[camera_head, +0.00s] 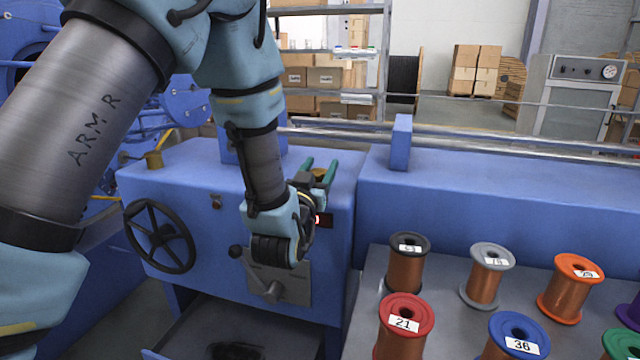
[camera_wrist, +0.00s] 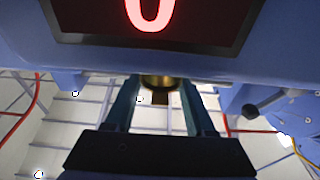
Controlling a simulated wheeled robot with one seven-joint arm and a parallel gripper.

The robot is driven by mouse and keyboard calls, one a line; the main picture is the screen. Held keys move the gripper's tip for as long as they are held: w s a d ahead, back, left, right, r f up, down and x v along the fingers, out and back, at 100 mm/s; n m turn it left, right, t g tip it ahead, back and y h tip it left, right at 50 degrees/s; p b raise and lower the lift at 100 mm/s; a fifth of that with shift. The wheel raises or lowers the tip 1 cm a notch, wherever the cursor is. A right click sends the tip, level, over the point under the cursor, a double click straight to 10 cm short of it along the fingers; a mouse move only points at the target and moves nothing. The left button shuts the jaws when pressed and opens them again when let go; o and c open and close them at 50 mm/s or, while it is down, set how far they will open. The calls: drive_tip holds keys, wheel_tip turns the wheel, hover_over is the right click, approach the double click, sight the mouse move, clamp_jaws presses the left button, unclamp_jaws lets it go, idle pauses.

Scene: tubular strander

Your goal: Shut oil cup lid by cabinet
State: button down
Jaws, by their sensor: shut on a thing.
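A small brass oil cup (camera_head: 319,174) sits on top of the blue cabinet (camera_head: 195,178), near its right end. My gripper (camera_head: 320,165) reaches over the cabinet's front edge with its two green fingers around the brass part. In the wrist view, the brass part (camera_wrist: 158,83) lies between the fingers of my gripper (camera_wrist: 160,88), and the jaws are shut on it. I cannot tell the lid apart from the cup or see its angle. A second brass cup (camera_head: 154,160) stands at the cabinet's left end, apart from my gripper.
A red-lit display (camera_head: 325,220) is on the cabinet front, close to my wrist; it also fills the top of the wrist view (camera_wrist: 150,20). A black handwheel (camera_head: 159,236) and a lever plate (camera_head: 290,284) are on the front. Several labelled spools (camera_head: 404,318) stand at right.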

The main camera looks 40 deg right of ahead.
drive_tip(key=shift+f+t+h+b, duration=0.3)
drive_tip(key=shift+f+b, duration=0.05)
drive_tip(key=shift+b, duration=0.5)
drive_tip(key=shift+r, duration=0.25)
drive_tip(key=shift+c, duration=1.2)
unclamp_jaws()
drive_tip(key=p+v, duration=0.1)
drive_tip(key=v, duration=1)
drive_tip(key=shift+f, duration=0.15)
